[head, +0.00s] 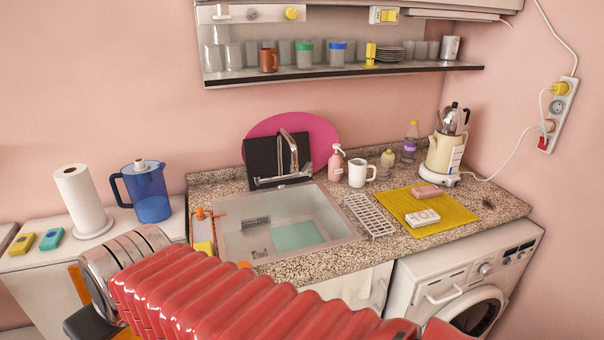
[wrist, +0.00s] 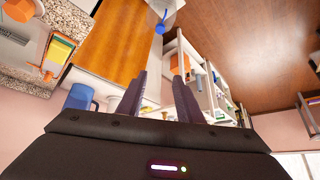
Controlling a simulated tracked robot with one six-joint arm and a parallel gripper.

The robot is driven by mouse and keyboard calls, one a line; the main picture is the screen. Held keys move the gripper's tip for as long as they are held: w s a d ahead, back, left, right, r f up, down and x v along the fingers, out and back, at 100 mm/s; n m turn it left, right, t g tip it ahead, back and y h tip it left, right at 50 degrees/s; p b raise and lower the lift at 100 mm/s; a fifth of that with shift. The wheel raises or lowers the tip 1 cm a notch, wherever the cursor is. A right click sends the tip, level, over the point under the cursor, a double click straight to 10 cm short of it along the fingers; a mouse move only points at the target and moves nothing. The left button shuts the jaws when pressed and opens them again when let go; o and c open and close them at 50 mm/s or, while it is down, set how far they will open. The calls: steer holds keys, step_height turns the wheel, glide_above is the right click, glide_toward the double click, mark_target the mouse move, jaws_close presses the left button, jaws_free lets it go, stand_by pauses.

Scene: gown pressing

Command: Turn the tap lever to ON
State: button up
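The chrome tap (head: 290,152) stands at the back edge of the sink in the head view, in front of a black board. A horizontal chrome part crosses its foot; I cannot tell which part is the lever or how it is set. My gripper (wrist: 160,84) shows in the wrist view with two dark fingers spread apart and nothing between them. It is not visible in the head view. The tap is not visible in the wrist view; only a corner of the sink area (wrist: 12,48) shows at its upper left.
The sink (head: 240,222) is set in a speckled counter (head: 400,240). A pink soap bottle (head: 337,165) and white mug (head: 358,173) stand right of the tap. A shelf (head: 340,72) hangs above. A blue jug (head: 150,195) and paper roll (head: 82,203) stand left.

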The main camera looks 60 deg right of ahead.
steer(key=w+d+r+m+t+h, duration=0.2)
steer(key=w+d+m+t, duration=0.1)
steer(key=w+d, duration=1.05)
steer(key=w+d+f+m+t+h, duration=0.1)
steer(key=w+d+m+h, duration=0.2)
steer(key=d, duration=0.6)
steer(key=w+d+f+m+h, duration=0.1)
steer(key=w+d+h, duration=0.1)
steer(key=w+d, duration=0.55)
steer(key=m+g+h, duration=0.9)
steer(key=h, duration=0.2)
glide_toward(301, 173)
steer(key=a, duration=0.2)
steer(key=shift+d, duration=0.15)
steer(key=shift+d, duration=0.1)
steer(key=shift+w+d, duration=0.2)
steer(key=shift+d, duration=2.05)
steer(key=shift+w+d, duration=0.25)
steer(key=shift+d, duration=2)
steer(key=shift+w+d, duration=0.2)
steer(key=shift+d, duration=2.05)
